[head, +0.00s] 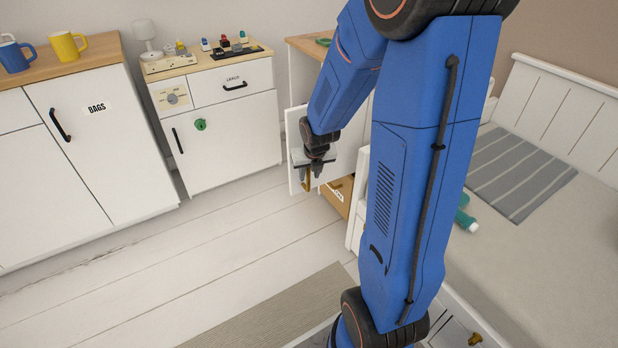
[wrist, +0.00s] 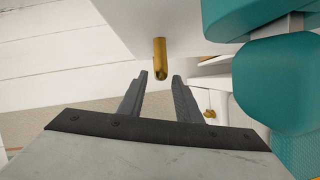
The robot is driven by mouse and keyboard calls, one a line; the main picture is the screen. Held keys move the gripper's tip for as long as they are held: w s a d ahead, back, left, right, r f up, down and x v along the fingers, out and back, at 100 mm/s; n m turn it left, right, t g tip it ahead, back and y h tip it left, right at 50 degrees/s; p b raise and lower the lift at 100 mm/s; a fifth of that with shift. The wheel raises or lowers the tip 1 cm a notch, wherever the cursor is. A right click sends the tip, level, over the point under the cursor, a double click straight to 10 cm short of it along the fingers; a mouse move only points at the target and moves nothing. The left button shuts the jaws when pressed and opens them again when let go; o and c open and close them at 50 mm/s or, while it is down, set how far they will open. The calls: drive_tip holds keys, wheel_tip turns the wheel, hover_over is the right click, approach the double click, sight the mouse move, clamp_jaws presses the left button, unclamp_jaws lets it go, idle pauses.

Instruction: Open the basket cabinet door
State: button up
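A white cabinet door (head: 296,150) stands out from a white cabinet with a wooden top (head: 303,45), so it looks at least partly open. A brass handle (head: 307,181) is on it. The handle (wrist: 160,58) also shows in the wrist view, against a white panel. My gripper (head: 312,170) is at the door beside the handle. In the wrist view my gripper (wrist: 160,76) has its two fingers apart, with the handle just beyond the fingertips and nothing between them. A brown box (head: 338,193) with a pale label shows low by the cabinet. My arm hides much of the cabinet.
A white cabinet (head: 235,140) with a black handle and green knob stands left of the door. Another, labelled BAGS (head: 95,160), stands farther left. A bed (head: 560,225) is at right. The pale floor (head: 200,245) in front is clear, with a grey rug (head: 280,310) nearer.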

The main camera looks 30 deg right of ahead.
drive_tip(key=shift+v, duration=1.75)
drive_tip(key=s+a+r+m, duration=0.4)
drive_tip(key=s+m, duration=0.4)
drive_tip(key=m, duration=0.3)
drive_tip(key=s+a+r+m, duration=0.3)
drive_tip(key=s+r+m, duration=0.4)
drive_tip(key=s+m, duration=0.2)
drive_tip(key=s+a+r+m+y, duration=0.1)
drive_tip(key=s+a+r+m, duration=0.3)
drive_tip(key=s+m, duration=0.4)
drive_tip(key=r+m, duration=0.1)
drive_tip(key=m, duration=0.4)
drive_tip(key=shift+s+a+r, duration=0.3)
drive_tip(key=shift+r, duration=0.1)
drive_tip(key=shift+w+d, duration=0.1)
